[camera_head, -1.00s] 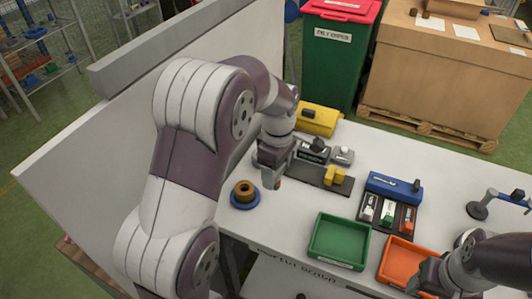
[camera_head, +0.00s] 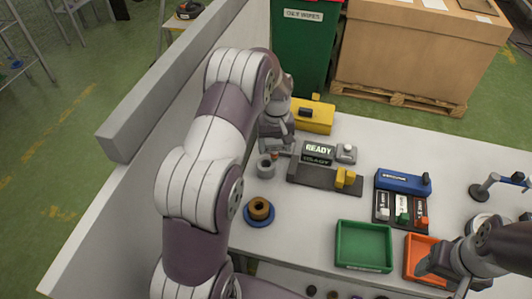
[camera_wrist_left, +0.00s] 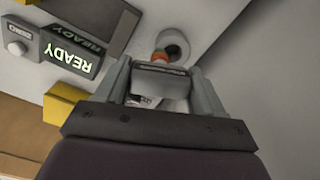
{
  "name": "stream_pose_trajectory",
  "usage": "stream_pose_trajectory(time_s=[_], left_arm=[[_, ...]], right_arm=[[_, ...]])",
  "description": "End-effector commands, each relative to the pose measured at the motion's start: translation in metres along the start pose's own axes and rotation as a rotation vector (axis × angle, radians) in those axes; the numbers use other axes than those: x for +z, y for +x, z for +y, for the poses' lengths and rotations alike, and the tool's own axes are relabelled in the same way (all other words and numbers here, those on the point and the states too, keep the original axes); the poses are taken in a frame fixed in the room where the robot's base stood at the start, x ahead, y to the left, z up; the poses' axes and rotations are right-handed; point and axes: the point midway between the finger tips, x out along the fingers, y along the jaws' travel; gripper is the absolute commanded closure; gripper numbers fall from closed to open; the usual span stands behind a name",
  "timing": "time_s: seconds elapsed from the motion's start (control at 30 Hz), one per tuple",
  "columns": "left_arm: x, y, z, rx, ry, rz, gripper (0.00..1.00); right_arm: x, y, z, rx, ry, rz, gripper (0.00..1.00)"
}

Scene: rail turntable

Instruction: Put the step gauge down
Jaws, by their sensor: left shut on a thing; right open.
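My left gripper (camera_head: 274,148) is at the back left of the table, beside a small grey hollow cup (camera_head: 265,168). In the left wrist view its fingers (camera_wrist_left: 160,88) are shut on a grey labelled block (camera_wrist_left: 157,80), which appears to be the step gauge. An orange-red tip (camera_wrist_left: 161,55) shows beyond the block, close to the cup's opening (camera_wrist_left: 173,44); I cannot tell whether it touches. In the head view the gripper largely hides the held thing. My right gripper (camera_head: 432,268) is open at the lower right, by the orange tray (camera_head: 420,247).
A display reading READY (camera_head: 319,149) and a dark plate with a yellow block (camera_head: 345,178) stand right of the left gripper. A yellow case (camera_head: 315,120) is behind. A blue dish with a brown ring (camera_head: 259,211) is in front. A green tray (camera_head: 363,243) lies further right.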

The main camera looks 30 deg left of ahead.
Motion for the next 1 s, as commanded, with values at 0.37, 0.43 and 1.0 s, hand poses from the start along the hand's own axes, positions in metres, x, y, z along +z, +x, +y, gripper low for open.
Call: stream_pose_trajectory(time_s=[0.37,0.43,1.0], left_arm=[[-0.011,0.046,-0.024,0.0,0.0,-0.001,0.67],[-0.011,0.054,-0.024,0.0,0.0,0.001,0.67],[-0.011,0.059,-0.024,0.0,-0.001,0.001,0.06]], right_arm=[[-0.003,-0.025,0.0,0.0,0.0,-0.001,0.4],[-0.003,-0.025,0.0,0.0,0.0,-0.001,0.4],[-0.002,-0.021,0.0,0.0,0.0,-0.001,0.4]])
